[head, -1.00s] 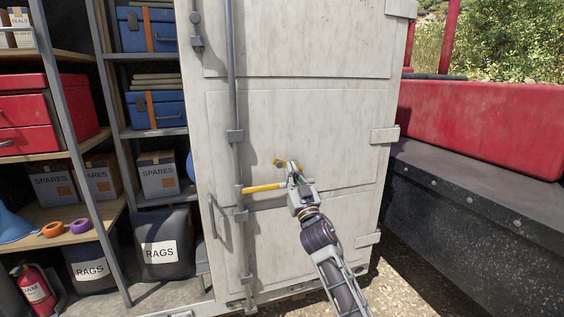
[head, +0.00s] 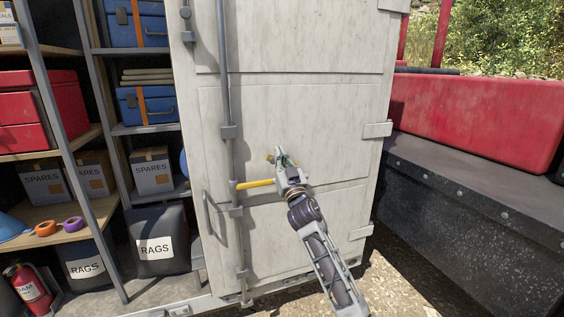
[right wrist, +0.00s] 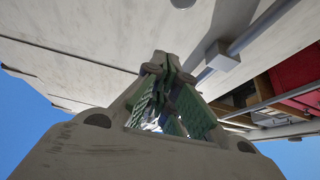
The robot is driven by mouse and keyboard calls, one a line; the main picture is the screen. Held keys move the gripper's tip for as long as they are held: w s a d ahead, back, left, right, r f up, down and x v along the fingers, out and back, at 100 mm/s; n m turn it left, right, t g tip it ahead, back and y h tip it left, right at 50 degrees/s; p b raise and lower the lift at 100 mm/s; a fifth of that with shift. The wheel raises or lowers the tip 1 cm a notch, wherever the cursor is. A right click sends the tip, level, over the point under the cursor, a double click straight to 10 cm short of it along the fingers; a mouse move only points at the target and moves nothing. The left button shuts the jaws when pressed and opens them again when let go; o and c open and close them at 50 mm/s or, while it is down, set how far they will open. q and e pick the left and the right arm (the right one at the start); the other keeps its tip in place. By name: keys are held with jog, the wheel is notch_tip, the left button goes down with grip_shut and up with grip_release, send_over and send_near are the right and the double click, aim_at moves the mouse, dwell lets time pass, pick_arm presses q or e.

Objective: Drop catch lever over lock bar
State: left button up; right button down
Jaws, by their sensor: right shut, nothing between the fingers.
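A yellow-ended lever bar (head: 256,184) lies nearly level across the pale cabinet door, joined at its left end to the vertical grey lock rod (head: 224,90). My right gripper (head: 281,156) is shut and empty in front of the door, above the lever bar's right end. Whether it touches either yellow part I cannot tell. In the right wrist view the closed fingers (right wrist: 168,85) have the door and rod beyond them. My left gripper is not in view.
A fixed grey pull handle (head: 207,213) stands left of the rod. Open shelves with SPARES boxes (head: 151,175) and RAGS bags (head: 157,240) are at left. A red block (head: 480,118) on a dark speckled ledge (head: 480,190) is at right.

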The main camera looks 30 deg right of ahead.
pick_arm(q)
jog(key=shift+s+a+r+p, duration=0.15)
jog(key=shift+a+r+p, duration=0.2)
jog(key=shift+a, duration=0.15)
pick_arm(e)
jog(key=w, duration=0.1)
jog(key=w+f, duration=0.1)
jog(key=w, duration=0.1)
jog(key=w+d, duration=0.1)
jog(key=shift+w+f, duration=0.35)
jog(key=shift+d, duration=0.1)
dwell(0.4)
